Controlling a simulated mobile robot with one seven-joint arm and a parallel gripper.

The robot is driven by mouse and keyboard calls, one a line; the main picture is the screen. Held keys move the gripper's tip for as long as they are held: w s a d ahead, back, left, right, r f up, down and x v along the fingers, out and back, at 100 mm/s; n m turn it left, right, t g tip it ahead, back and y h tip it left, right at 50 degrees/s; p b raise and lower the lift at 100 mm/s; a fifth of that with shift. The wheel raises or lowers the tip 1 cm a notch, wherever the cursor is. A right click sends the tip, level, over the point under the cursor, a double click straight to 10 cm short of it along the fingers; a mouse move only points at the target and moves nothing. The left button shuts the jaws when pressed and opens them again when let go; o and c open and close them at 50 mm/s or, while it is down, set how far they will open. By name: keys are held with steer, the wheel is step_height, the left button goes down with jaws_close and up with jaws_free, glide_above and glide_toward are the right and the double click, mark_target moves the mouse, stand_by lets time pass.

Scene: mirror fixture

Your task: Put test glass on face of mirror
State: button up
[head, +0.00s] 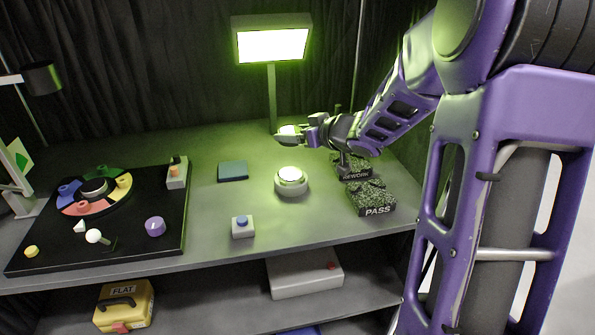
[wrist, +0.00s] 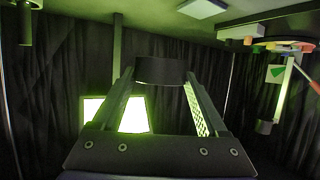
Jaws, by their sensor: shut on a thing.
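My gripper (head: 305,133) is at the end of my arm, above the back middle of the bench. In the wrist view the disc (wrist: 160,70) is dark and sits between the two fingertips (wrist: 160,84). A round grey fixture with a bright top face, apparently the mirror (head: 291,180), stands on the bench below and in front of the gripper. The disc is held apart from it, in the air.
A lit panel on a post (head: 272,45) stands behind the gripper. Dark blocks marked PASS (head: 377,200) and REWORK lie to the right.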

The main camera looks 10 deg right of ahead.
mark_target(295, 175)
step_height(295, 175, down, 10)
steer(key=b, duration=0.3)
steer(key=shift+r, duration=0.25)
steer(key=shift+f, duration=0.15)
steer(key=o, duration=1.5)
steer(key=shift+c, duration=0.2)
steer(key=shift+s+d+r, duration=0.15)
steer(key=shift+s+r, duration=0.1)
steer(key=shift+r, duration=0.05)
steer(key=p+v, duration=0.2)
steer(key=v, duration=0.9)
steer(key=shift+s, duration=0.2)
steer(key=shift+r, duration=0.15)
